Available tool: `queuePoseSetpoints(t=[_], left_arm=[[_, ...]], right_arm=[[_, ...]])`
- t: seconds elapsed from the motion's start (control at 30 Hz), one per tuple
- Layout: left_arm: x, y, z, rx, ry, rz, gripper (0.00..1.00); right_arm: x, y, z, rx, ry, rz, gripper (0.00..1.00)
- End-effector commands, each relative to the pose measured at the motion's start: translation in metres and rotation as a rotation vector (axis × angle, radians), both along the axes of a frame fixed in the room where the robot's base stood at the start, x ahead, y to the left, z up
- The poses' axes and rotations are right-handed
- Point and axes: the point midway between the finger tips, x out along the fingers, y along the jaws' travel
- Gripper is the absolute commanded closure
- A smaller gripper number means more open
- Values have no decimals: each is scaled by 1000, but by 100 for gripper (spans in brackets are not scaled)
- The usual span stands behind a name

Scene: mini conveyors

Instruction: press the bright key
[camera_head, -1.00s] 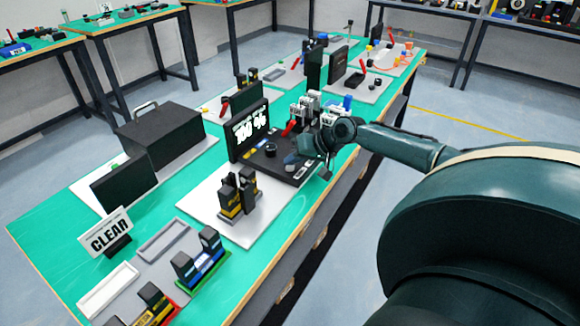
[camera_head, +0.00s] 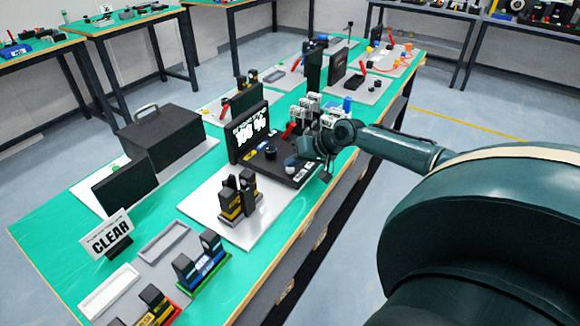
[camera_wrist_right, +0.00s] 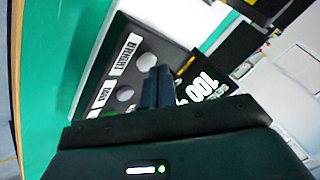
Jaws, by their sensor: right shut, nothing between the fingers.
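A black control box (camera_head: 281,171) stands on a white board on the green table, with a dark display (camera_head: 237,146) at its back. In the right wrist view the display (camera_wrist_right: 203,83) reads 100 %. There the bright key (camera_wrist_right: 146,62) is a round grey button beside the label BRIGHT. A second round grey button (camera_wrist_right: 125,94) sits beside another label, too small to read surely. My right gripper (camera_wrist_right: 165,72) is shut and empty, its tips close beside the bright key; whether they touch it I cannot tell. In the head view my right wrist hides part of the box. My left gripper is not in view.
Black-and-yellow blocks (camera_head: 238,197) stand in front of the box. White-topped parts (camera_head: 308,108) stand close behind my right wrist. A CLEAR sign (camera_head: 107,235) and a large black case (camera_head: 165,138) are to the left. The table's front edge runs beneath my right arm.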

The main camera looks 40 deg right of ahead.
Motion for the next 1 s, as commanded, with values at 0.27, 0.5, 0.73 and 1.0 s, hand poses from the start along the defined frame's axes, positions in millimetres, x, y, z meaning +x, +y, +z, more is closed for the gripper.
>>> queuePoseSetpoints(t=[0.27,0.5,0.73,1.0], left_arm=[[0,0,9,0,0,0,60],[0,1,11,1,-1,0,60],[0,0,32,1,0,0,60],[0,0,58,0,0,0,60]], right_arm=[[0,0,8,0,-1,-1,100],[0,0,10,0,-2,-1,100],[0,-1,31,-1,-3,-2,100],[0,0,57,0,-2,-1,100]])
